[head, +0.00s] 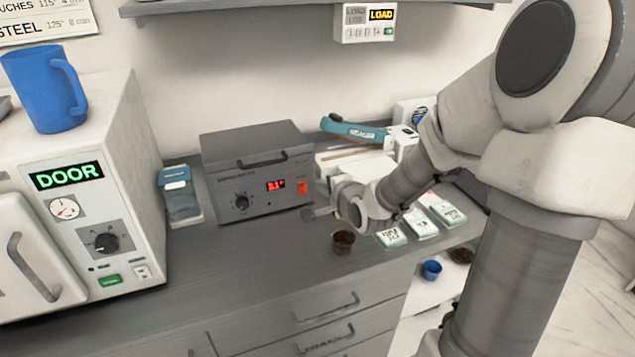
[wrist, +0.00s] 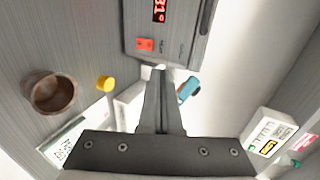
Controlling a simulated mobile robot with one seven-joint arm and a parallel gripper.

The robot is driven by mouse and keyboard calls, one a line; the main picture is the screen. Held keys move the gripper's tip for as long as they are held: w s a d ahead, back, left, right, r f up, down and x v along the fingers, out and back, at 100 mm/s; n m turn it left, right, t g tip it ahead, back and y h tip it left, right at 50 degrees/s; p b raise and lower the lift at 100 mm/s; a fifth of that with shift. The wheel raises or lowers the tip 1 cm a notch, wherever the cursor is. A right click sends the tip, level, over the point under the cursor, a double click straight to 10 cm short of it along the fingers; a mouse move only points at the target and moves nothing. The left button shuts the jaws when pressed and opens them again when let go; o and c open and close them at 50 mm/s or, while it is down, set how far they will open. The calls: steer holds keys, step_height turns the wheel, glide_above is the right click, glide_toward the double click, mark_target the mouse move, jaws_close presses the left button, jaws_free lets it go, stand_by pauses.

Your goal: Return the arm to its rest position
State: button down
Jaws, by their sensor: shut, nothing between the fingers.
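My arm reaches in from the right in the head view, over the grey counter (head: 270,262). My gripper (head: 310,213) is at its end, beside the front right of the grey device with the red display (head: 255,172). In the wrist view the two fingers of my gripper (wrist: 161,72) lie together with nothing between them, pointing toward the device (wrist: 172,35). A small brown cup (head: 343,243) stands on the counter just below the gripper; it also shows at the left of the wrist view (wrist: 52,93).
A white sterilizer (head: 120,200) with a blue mug (head: 48,90) on top stands left. A teal sealer (head: 352,128) is behind the gripper. Printed pouches (head: 421,223) lie under the arm. A shelf (head: 230,8) hangs above. A yellow cap (wrist: 105,83) shows in the wrist view.

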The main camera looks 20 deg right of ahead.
steer(key=shift+s+r, duration=0.4)
steer(key=shift+s, duration=0.15)
steer(key=shift+a, duration=0.1)
steer(key=s+a+r+n+g+b, duration=0.35)
steer(key=a+r+n, duration=0.45)
steer(key=a+n, duration=0.35)
steer(key=s+r+n+g+p, duration=0.1)
steer(key=s+n+g+p, duration=0.2)
steer(key=s, duration=1.9)
steer(key=n+g, duration=0.1)
steer(key=n, duration=0.2)
steer(key=shift+d+r+p, duration=0.3)
steer(key=shift+d+p, duration=0.1)
